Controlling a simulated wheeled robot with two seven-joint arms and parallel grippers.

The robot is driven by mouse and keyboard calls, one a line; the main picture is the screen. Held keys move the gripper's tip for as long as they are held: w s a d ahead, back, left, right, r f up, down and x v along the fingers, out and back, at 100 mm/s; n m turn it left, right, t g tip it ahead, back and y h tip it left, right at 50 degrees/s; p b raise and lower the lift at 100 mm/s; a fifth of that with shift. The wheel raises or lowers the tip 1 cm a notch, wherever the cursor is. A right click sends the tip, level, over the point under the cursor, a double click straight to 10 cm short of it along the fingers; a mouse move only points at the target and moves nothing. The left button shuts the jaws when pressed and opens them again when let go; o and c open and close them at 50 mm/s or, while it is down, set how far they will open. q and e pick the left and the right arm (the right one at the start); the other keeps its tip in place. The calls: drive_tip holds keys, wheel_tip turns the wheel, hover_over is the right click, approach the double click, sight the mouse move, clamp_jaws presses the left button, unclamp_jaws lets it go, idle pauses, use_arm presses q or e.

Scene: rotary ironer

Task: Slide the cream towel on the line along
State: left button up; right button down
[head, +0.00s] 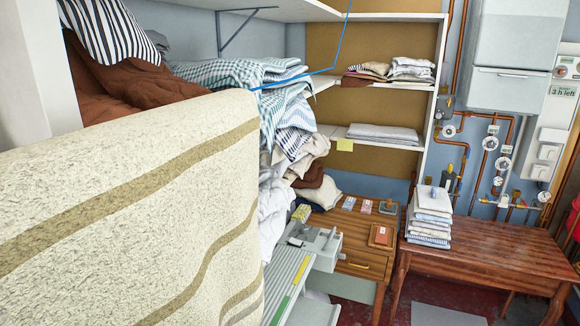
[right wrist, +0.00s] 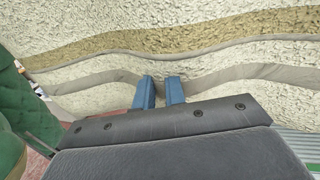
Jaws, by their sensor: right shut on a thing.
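The cream towel (head: 130,210) with tan stripes hangs large and close at the left of the head view. Its top edge meets the blue line (head: 342,35) at its upper right corner. In the right wrist view the towel (right wrist: 230,70) fills the background, with folds running in towards the fingers. My right gripper (right wrist: 160,82) has its blue fingers against the towel, shut on a fold with a small gap showing between them. The right gripper is hidden in the head view. My left gripper is in neither view.
Piled laundry (head: 290,130) sits right behind the towel. A grey ironer part (head: 315,240) stands beside the towel's lower right. A wooden table (head: 485,250) holds a folded stack (head: 430,215). Shelves (head: 385,85) and wall pipes (head: 490,145) are farther back.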

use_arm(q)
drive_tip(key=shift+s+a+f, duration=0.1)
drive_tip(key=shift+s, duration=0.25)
use_arm(e)
drive_tip(key=shift+s, duration=0.25)
drive_tip(key=c, duration=1.4)
unclamp_jaws()
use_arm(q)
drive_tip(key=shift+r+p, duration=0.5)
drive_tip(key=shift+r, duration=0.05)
use_arm(e)
drive_tip(key=shift+s+d, duration=0.15)
drive_tip(key=shift+d, duration=2.8)
